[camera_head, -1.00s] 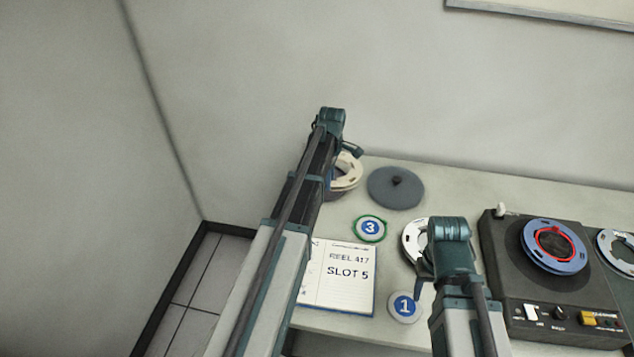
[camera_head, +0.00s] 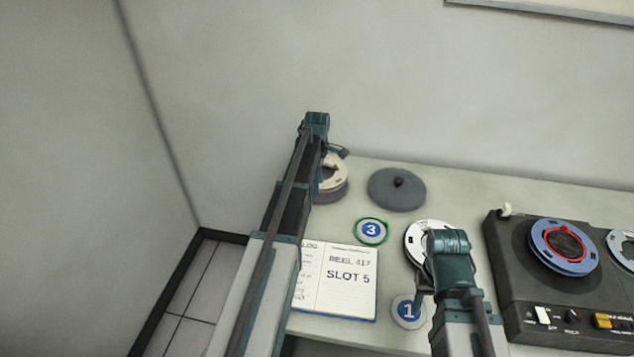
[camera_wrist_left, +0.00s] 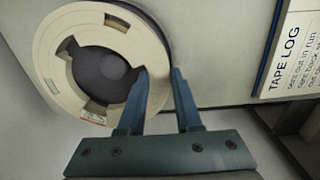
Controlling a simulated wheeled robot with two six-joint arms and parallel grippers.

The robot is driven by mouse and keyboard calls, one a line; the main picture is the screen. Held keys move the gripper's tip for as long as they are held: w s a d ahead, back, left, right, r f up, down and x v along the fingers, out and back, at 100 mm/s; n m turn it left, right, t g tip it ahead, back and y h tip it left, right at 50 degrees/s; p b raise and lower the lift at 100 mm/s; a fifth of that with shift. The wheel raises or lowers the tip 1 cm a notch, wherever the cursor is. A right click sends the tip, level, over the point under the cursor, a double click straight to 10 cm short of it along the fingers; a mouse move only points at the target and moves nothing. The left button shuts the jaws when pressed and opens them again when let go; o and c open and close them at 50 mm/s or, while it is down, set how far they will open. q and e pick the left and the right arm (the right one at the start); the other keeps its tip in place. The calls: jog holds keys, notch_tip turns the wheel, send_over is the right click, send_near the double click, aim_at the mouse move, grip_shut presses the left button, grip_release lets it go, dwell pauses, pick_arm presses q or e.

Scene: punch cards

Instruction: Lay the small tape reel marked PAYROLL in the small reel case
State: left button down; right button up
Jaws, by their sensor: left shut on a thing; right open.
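A cream tape reel (camera_head: 331,174) is at the far left of the table; it also shows in the left wrist view (camera_wrist_left: 58,55). Its small label is too blurred to read. Directly beneath it is a dark grey round case (camera_head: 333,196), with a rounded centre (camera_wrist_left: 113,68) showing through the reel's hole. I cannot tell whether the reel is fully seated. My left gripper (camera_wrist_left: 160,76) is shut on the reel's rim, one finger each side. My right gripper (camera_head: 424,285) is open beside a white reel (camera_head: 416,240), its fingers partly hidden.
A dark grey knobbed lid (camera_head: 397,188) lies right of the case. Badge 3 (camera_head: 371,231), badge 1 (camera_head: 408,311) and an open tape log (camera_head: 347,295) lie nearer. A tape machine (camera_head: 510,290) with a blue reel (camera_head: 545,255) stands at right. The wall is close behind.

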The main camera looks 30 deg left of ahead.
aim_at(422, 321)
pick_arm(q)
jog(key=shift+f+b, duration=0.55)
jog(key=shift+f, duration=0.35)
pick_arm(e)
jog(key=shift+f, duration=0.95)
pick_arm(q)
jog(key=shift+f+b, duration=1.2)
jog(key=shift+f, duration=0.05)
pick_arm(e)
jog(key=shift+f, duration=1.2)
pick_arm(q)
jog(key=c, duration=0.5)
grip_release()
jog(key=c, duration=0.4)
jog(key=shift+o, duration=0.2)
jog(key=shift+r, duration=0.1)
pick_arm(e)
jog(key=shift+r, duration=0.1)
pick_arm(q)
notch_tip(422, 321, up, 9)
jog(key=p, duration=0.9)
pick_arm(e)
notch_tip(422, 321, up, 9)
